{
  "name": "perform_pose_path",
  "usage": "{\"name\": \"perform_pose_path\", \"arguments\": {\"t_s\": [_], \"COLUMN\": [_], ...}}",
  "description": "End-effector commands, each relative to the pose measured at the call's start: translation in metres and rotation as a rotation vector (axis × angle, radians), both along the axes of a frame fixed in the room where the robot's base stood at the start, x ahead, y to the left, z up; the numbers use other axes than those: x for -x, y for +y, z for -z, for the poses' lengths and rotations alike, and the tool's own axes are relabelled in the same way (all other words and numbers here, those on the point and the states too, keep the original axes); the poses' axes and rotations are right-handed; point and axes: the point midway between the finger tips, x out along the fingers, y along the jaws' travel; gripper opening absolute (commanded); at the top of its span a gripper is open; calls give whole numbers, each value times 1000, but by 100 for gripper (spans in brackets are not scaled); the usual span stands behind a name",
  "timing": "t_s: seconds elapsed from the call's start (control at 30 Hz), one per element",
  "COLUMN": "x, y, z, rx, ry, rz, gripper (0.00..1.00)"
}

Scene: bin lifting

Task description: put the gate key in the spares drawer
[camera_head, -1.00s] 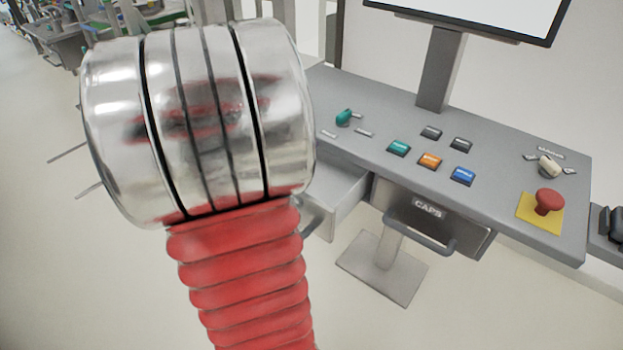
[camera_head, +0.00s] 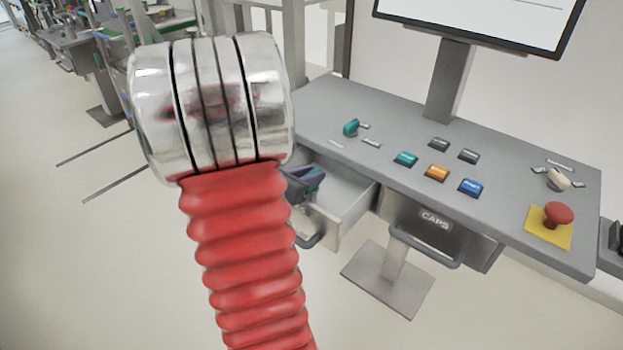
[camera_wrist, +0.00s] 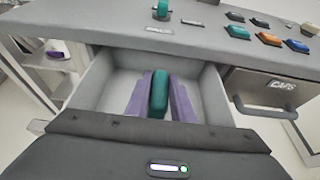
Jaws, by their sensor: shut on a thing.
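In the wrist view, my gripper (camera_wrist: 161,100) is shut on a teal, rounded thing (camera_wrist: 159,93), which I take as the gate key; its purple fingers stand on both sides of it. Fingers and key show within the outline of an open, empty-looking grey drawer (camera_wrist: 210,100). I cannot tell how high they are above its floor. In the head view, my gripper (camera_head: 312,180) is at the left part of this open drawer (camera_head: 345,222), partly behind my red and silver arm. The key is not clear there. No label shows on the open drawer.
A shut drawer marked CAPS (camera_head: 434,222) is to the right. The console top (camera_head: 320,107) above carries a teal knob (camera_head: 351,127), several buttons and a red stop button (camera_head: 558,214). The console edge overhangs the drawer's back.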

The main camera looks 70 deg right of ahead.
Motion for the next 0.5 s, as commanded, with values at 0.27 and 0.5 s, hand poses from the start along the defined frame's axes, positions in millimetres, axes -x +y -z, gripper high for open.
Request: {"name": "perform_pose_path", "arguments": {"t_s": [0.27,0.5], "x": [0,0], "y": [0,0], "z": [20,20], "rx": [1,1], "ry": [-1,-1], "rz": [-1,-1], "gripper": [0,0]}}
